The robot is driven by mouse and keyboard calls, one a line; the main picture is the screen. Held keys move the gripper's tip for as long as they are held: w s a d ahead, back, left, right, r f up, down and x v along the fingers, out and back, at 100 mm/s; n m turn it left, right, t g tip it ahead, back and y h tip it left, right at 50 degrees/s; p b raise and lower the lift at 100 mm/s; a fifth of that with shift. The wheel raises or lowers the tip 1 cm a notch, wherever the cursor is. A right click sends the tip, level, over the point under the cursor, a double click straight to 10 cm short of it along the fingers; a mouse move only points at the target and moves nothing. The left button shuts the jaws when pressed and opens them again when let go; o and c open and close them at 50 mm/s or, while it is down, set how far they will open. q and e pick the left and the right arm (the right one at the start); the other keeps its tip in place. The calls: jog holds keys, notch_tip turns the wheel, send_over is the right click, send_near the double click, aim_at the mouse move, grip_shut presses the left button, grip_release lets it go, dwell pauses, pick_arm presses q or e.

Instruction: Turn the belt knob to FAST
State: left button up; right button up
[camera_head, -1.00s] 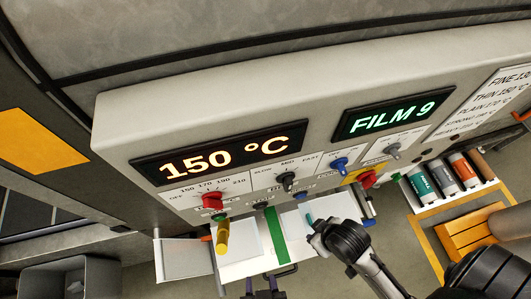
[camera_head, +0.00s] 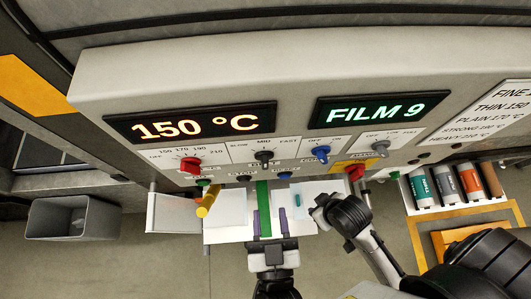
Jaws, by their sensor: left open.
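A red heat knob (camera_head: 190,164) is left of the belt knob, a blue knob (camera_head: 321,154) right of it.

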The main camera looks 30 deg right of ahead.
aim_at(265, 166)
pick_arm(q)
jog(key=p+x, duration=0.1)
jog(key=x, duration=0.7)
jog(key=shift+w+d+p, duration=0.2)
jog(key=shift+w+p, duration=0.15)
jog(key=shift+p, duration=0.05)
jog(key=shift+x, duration=1.05)
jog(key=shift+c, duration=0.2)
grip_shut()
